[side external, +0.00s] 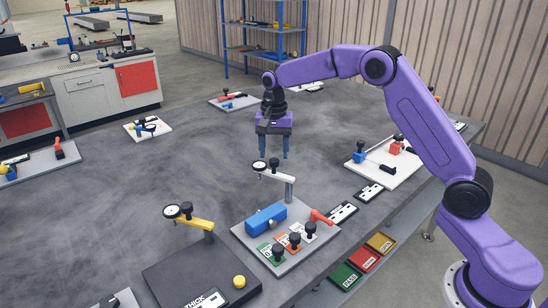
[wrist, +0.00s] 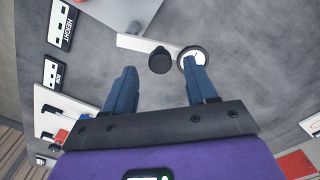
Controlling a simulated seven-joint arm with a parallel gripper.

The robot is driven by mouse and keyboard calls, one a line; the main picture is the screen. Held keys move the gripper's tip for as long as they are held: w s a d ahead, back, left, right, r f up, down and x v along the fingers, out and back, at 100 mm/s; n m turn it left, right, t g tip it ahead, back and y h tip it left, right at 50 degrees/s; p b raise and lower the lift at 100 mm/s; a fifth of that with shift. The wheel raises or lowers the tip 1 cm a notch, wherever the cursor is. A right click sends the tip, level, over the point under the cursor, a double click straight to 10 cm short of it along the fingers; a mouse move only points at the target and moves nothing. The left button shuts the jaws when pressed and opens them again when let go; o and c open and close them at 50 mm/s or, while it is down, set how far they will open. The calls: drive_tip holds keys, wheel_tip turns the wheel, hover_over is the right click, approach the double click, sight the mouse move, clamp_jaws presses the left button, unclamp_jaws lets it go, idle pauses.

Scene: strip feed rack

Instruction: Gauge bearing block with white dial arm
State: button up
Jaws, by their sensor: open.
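The white dial arm (side external: 272,172) reaches left from a grey post (side external: 289,188), with a round dial (side external: 258,166) at its free end and a black knob on top. In the wrist view the dial arm (wrist: 134,42), knob (wrist: 159,60) and dial (wrist: 193,57) show beyond my fingers, the right finger overlapping the dial's edge. The blue bearing block (side external: 265,219) lies on the grey base plate (side external: 249,236) below the arm; it is not identifiable in the wrist view. My gripper (side external: 273,156) is open and empty, pointing down just above the dial arm; it shows also in the wrist view (wrist: 163,72).
A yellow dial arm (side external: 194,222) stands on a dark base at front left. Label cards and a white board (side external: 385,166) lie right. The table's left middle is clear.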

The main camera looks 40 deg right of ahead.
sight(272, 173)
drive_tip(key=shift+f, duration=1.4)
clamp_jaws()
